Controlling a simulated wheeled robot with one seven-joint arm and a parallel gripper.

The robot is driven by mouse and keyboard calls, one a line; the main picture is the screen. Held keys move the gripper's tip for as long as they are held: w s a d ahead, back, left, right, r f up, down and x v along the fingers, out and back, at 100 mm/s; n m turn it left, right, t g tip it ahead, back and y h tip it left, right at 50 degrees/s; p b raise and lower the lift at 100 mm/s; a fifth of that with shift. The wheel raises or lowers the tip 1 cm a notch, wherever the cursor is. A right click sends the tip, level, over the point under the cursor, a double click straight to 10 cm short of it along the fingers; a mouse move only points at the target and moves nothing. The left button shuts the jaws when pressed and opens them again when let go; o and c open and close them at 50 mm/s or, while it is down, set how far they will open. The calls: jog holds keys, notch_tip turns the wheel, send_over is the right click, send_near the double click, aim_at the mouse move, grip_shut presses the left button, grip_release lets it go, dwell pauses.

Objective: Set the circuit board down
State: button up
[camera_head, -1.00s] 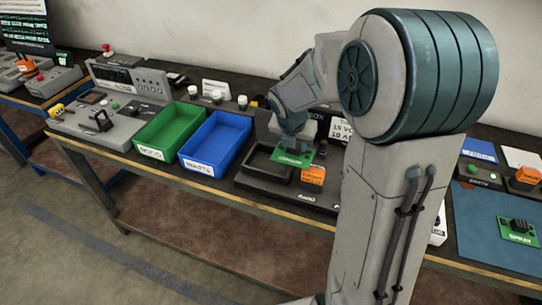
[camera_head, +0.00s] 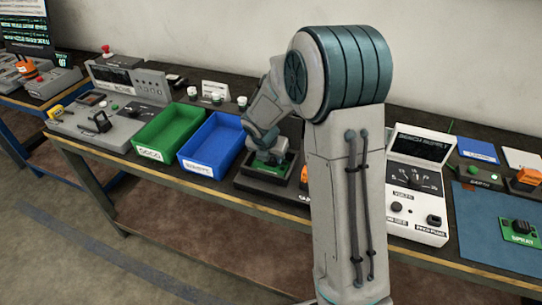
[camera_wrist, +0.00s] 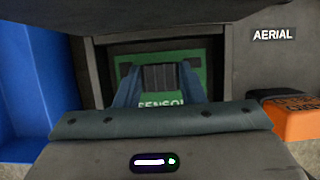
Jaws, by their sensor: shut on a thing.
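The circuit board (camera_head: 268,168) is green with a white label that reads like "SENSOR". It also shows in the wrist view (camera_wrist: 160,103). My gripper (camera_wrist: 158,80) is shut on the dark block in the middle of the board, with one finger on each side. In the head view my gripper (camera_head: 271,154) points down over the black tray (camera_head: 263,189), with the board within the tray's outline. The tray's dark wall (camera_wrist: 91,75) frames the board in the wrist view. I cannot tell whether the board touches the tray floor.
A blue bin (camera_head: 213,147) stands just left of the tray, and a green bin (camera_head: 168,132) beyond it. An orange block (camera_wrist: 290,118) sits close on the right, near an "AERIAL" label. A white instrument (camera_head: 418,190) and a blue mat (camera_head: 490,230) lie farther right.

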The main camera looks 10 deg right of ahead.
jog(key=shift+f, duration=0.2)
jog(key=o, duration=1.1)
jog(key=shift+r, duration=0.1)
jog(key=shift+r, duration=0.5)
jog(key=p+v, duration=0.1)
jog(key=v, duration=1)
jog(key=s+r+m+y, duration=0.1)
jog(key=s+m, duration=0.7)
jog(key=m, duration=0.1)
jog(key=s+d+r+m, duration=0.1)
jog(key=s+r+m, duration=0.1)
jog(key=s+m, duration=0.6)
jog(key=s+d+r+m+y, duration=0.1)
jog(key=s+m, duration=0.7)
jog(key=m, duration=0.4)
jog(key=shift+s+d+r+g+y, duration=0.15)
jog(key=shift+s+g+y, duration=0.15)
jog(key=shift+g, duration=0.1)
